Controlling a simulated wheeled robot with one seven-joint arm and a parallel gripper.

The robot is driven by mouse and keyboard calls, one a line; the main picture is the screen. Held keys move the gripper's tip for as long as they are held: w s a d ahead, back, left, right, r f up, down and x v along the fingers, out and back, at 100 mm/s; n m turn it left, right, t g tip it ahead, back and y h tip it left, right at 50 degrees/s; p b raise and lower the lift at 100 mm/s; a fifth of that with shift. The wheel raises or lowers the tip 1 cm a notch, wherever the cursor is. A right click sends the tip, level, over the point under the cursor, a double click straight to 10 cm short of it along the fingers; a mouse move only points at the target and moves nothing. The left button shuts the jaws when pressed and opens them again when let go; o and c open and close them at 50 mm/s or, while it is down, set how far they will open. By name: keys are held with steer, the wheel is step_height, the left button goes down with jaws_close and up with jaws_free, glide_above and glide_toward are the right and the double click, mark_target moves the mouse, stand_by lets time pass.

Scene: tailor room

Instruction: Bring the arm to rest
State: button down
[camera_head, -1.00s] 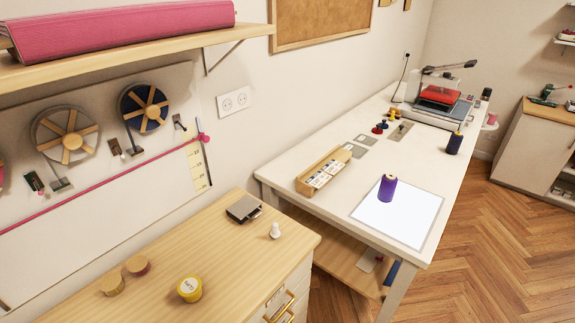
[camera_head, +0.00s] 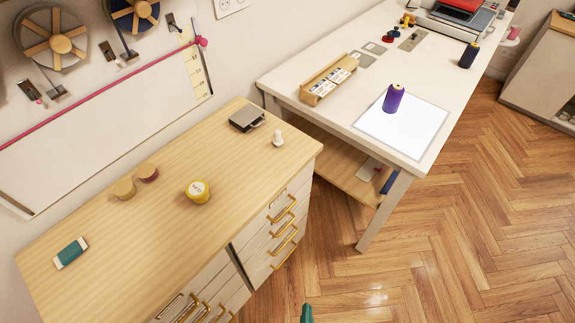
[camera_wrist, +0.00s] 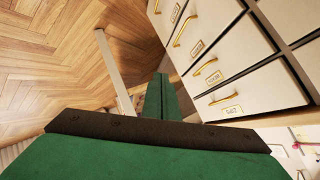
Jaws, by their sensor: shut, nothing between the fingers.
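My gripper (camera_wrist: 160,98) shows in the wrist view as green fingers side by side, shut with nothing between them. Its green tip also shows at the bottom edge of the head view (camera_head: 307,314), in front of the wooden drawer cabinet (camera_head: 120,245). The rest of my arm is hidden below the picture. In the wrist view the cabinet's white drawer fronts (camera_wrist: 232,55) with brass handles are to the right of the fingers. The gripper appears apart from them.
A white table (camera_head: 420,65) bears a purple spool (camera_head: 393,98). The wooden floor (camera_head: 450,220) at right is clear.

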steer(key=s+a+r+n+t, duration=0.1)
steer(key=a+r+n, duration=0.1)
steer(key=r, duration=0.4)
steer(key=s+a+r+n+t, duration=0.2)
steer(key=r+n, duration=0.2)
steer(key=r, duration=0.3)
steer(key=s+a+r+n+t+y, duration=0.1)
steer(key=s+a+r+n, duration=0.1)
steer(key=r, duration=0.5)
steer(key=shift+n, duration=0.5)
steer(key=shift+s+r, duration=0.1)
steer(key=shift+s, duration=0.05)
